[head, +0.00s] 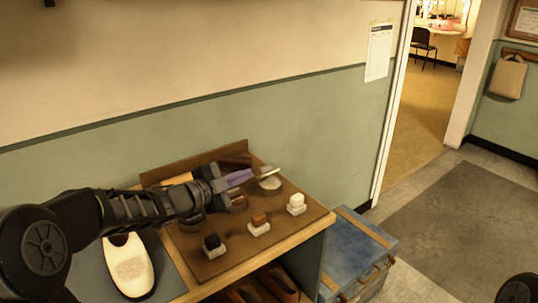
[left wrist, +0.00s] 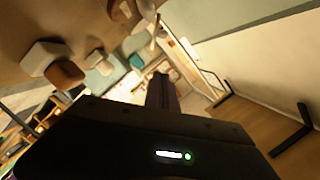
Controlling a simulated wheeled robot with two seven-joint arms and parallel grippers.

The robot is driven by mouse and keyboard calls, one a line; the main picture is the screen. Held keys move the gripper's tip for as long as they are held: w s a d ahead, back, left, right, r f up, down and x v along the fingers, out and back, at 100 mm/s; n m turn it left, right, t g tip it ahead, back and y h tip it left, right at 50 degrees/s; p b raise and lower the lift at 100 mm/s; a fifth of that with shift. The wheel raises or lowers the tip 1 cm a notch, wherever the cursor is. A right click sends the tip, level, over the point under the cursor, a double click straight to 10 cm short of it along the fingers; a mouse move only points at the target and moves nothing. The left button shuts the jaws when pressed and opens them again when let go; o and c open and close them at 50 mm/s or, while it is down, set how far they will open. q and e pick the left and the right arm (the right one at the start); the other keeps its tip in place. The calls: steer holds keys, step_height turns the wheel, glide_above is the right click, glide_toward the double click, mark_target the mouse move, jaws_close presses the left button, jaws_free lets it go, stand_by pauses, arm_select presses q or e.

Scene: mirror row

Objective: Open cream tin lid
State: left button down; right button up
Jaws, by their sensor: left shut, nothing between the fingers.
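The cream tin (head: 270,185) is the small round pale tin at the back right of the brown board. A thin pale disc edge, which looks like its lid (head: 272,173), shows tilted above it. My left gripper (head: 246,176) is shut and empty, with its purple-grey fingertips just left of the tin and lid. I cannot tell if they touch. The shut fingers (left wrist: 162,92) also show in the left wrist view. A brown tin (head: 238,203) stands below the gripper, and a darker tin is partly hidden by my arm. My right gripper is not in view.
The brown board (head: 285,227) on the bench also bears a black block (head: 212,242), a brown block (head: 258,219) and a cream block (head: 297,199) on white bases. A white shoe (head: 131,267) lies left. A blue chest (head: 352,250) stands right of the bench.

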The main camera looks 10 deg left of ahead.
mark_target(262, 175)
arm_select(q)
steer(key=shift+w+d+f+p, duration=0.35)
steer(key=shift+w+f, duration=0.25)
steer(key=shift+w, duration=1.2)
steer(key=shift+w+d+f+p, duration=0.4)
steer(key=shift+w+f, duration=0.2)
steer(key=shift+w, duration=1.15)
steer(key=shift+w+d+f+p, duration=0.35)
steer(key=shift+w+f, duration=0.25)
steer(key=shift+w, duration=1.2)
steer(key=shift+d, duration=0.1)
